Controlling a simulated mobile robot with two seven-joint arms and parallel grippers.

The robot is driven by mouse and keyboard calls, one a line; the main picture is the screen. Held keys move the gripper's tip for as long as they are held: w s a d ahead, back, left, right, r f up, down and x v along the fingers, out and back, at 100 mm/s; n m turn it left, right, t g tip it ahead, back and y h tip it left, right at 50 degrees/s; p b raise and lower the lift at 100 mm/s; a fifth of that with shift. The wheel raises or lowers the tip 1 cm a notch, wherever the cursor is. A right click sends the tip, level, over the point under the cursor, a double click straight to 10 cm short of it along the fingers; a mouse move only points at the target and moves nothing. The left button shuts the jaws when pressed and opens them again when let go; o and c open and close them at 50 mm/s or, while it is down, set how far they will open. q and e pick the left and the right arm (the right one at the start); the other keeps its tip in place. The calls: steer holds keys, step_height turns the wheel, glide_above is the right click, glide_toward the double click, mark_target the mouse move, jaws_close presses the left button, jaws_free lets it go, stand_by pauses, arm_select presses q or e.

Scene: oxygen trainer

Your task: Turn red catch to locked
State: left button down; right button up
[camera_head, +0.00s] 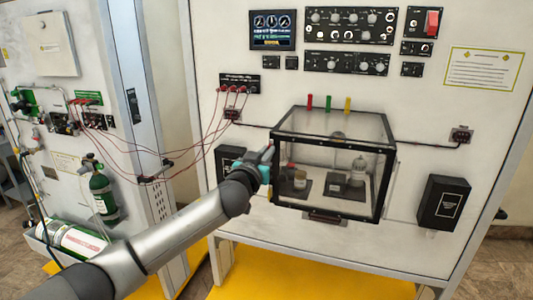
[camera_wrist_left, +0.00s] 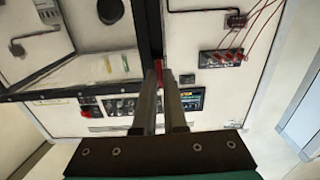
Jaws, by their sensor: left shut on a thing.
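A clear box with a black frame (camera_head: 334,147) is mounted on the upright white panel. My left gripper (camera_head: 268,154) is at the box's left front edge, with the arm coming up from the lower left. In the left wrist view my two fingers (camera_wrist_left: 159,72) close in on a small red piece, the red catch (camera_wrist_left: 163,78), beside the black frame (camera_wrist_left: 155,30). The fingers are shut on it. The catch is mostly hidden by the fingers, so its turn angle cannot be read. My right gripper is not in view.
Red cables (camera_head: 205,130) hang left of the box. Black boxes sit at either side, the right one (camera_head: 440,202) clear of my arm. A green cylinder (camera_head: 102,190) stands at the left.

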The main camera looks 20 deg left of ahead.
arm_select(q)
steer(key=shift+m, duration=0.4)
steer(key=m+p, duration=0.1)
steer(key=m, duration=0.4)
steer(key=m+p, duration=0.2)
steer(key=m, duration=0.4)
steer(key=m+p, duration=0.1)
steer(key=m, duration=0.5)
steer(key=shift+d+f+p, duration=0.35)
steer(key=shift+p, duration=0.05)
stand_by(0.3)
steer(key=c, duration=1)
jaws_free()
